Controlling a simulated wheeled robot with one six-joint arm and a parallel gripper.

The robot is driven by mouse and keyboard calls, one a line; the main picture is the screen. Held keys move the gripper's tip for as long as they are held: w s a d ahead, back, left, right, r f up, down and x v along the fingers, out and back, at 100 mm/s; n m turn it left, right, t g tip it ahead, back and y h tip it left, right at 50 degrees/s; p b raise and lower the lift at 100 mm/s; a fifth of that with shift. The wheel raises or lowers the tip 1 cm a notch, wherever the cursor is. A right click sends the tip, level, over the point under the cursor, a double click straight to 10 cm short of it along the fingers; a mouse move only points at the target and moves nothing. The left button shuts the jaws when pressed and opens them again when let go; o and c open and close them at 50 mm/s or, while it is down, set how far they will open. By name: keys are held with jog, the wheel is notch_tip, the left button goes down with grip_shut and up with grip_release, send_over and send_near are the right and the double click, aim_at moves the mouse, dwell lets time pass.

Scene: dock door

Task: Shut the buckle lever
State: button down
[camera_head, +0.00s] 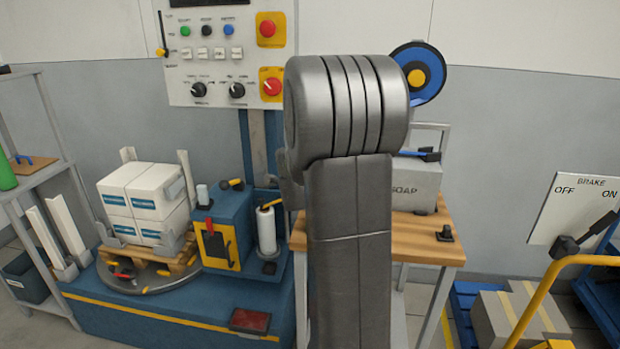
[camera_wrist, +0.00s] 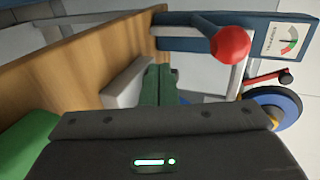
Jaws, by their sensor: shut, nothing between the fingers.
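In the wrist view a lever with a red ball knob (camera_wrist: 230,44) stands out from a blue bar (camera_wrist: 190,30) beside a tension gauge (camera_wrist: 287,40). I cannot tell for sure that this is the buckle lever; its lower end is partly hidden. My gripper (camera_wrist: 159,72) shows dark green fingers, shut and empty, left of and below the red knob, with a visible gap in the picture. A pale grey block (camera_wrist: 125,85) is just left of the fingers. In the head view my arm hides the gripper and the middle of the bench.
A wooden bench (camera_head: 430,250) carries a grey box marked SOAP (camera_head: 415,185). A blue reel with a yellow hub (camera_head: 418,75) stands behind it. At left are a control panel (camera_head: 210,80) and a turntable (camera_head: 140,284) with stacked cartons (camera_head: 143,200). A yellow handrail (camera_head: 540,290) is at right.

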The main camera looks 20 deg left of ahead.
jog(key=s+a+r+p, duration=0.1)
jog(key=s+a+r, duration=0.2)
jog(key=s, duration=0.4)
jog(key=shift+s+r, duration=0.2)
jog(key=shift+s, duration=0.2)
jog(key=shift+w, duration=0.15)
